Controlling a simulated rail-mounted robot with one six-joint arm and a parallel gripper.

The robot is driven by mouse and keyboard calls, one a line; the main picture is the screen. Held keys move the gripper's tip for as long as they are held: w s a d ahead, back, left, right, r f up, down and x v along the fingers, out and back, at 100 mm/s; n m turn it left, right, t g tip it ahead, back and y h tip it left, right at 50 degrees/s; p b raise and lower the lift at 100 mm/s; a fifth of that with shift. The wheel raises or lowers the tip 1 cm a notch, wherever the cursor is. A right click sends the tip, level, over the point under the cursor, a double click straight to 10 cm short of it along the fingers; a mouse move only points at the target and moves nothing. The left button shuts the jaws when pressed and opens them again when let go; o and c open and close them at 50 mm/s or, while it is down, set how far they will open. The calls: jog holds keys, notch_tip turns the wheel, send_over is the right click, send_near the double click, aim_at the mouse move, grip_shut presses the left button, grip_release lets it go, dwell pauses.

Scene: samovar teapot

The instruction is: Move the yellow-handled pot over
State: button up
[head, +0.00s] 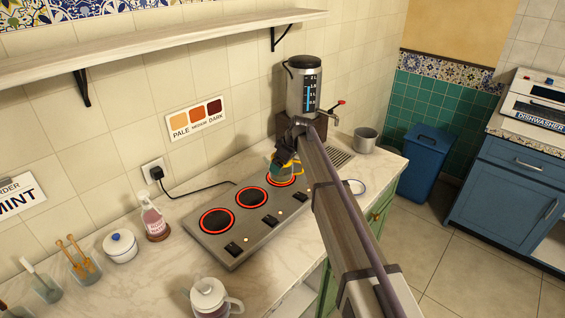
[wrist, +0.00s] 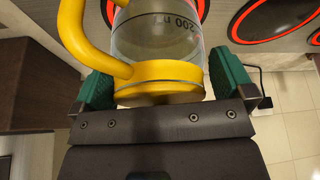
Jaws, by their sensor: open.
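The yellow-handled pot (head: 296,169) is at the far-right burner (head: 281,181) of the stove in the head view, partly hidden by my gripper (head: 282,162). In the wrist view the pot (wrist: 158,42) is clear glass with a "200" mark, a yellow band and a yellow handle at the left. My gripper (wrist: 163,88) is open, with one green finger on each side of the yellow band. I cannot tell whether the fingers touch it.
The stove (head: 245,239) has three red-ringed burners; the other two are bare. A metal urn with a tap (head: 303,92) stands behind my gripper. A metal cup (head: 365,139) and a small saucer (head: 354,187) are to the right. A lidded glass teapot (head: 209,294) stands in front.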

jog(key=shift+r+p, duration=0.35)
jog(key=shift+r, duration=0.05)
jog(key=p+v, duration=1)
jog(key=v, duration=0.1)
jog(key=shift+d+r+p, duration=0.2)
jog(key=shift+d+p, duration=0.05)
jog(key=shift+p, duration=0.05)
jog(key=s+d+m+h, duration=0.1)
jog(key=s+d+m, duration=0.3)
jog(key=s, duration=0.9)
jog(key=s+d+f+m+g+h, duration=0.1)
jog(key=s+d+m, duration=0.3)
jog(key=s+d, duration=0.5)
jog(key=s+d+m+h, duration=0.2)
jog(key=s+d+m, duration=0.3)
jog(key=s, duration=1.2)
jog(key=d, duration=0.2)
jog(key=shift+d+f+g, duration=0.15)
jog(key=shift+d+g, duration=0.2)
jog(key=shift+g, duration=0.05)
jog(key=shift+f+b, duration=0.75)
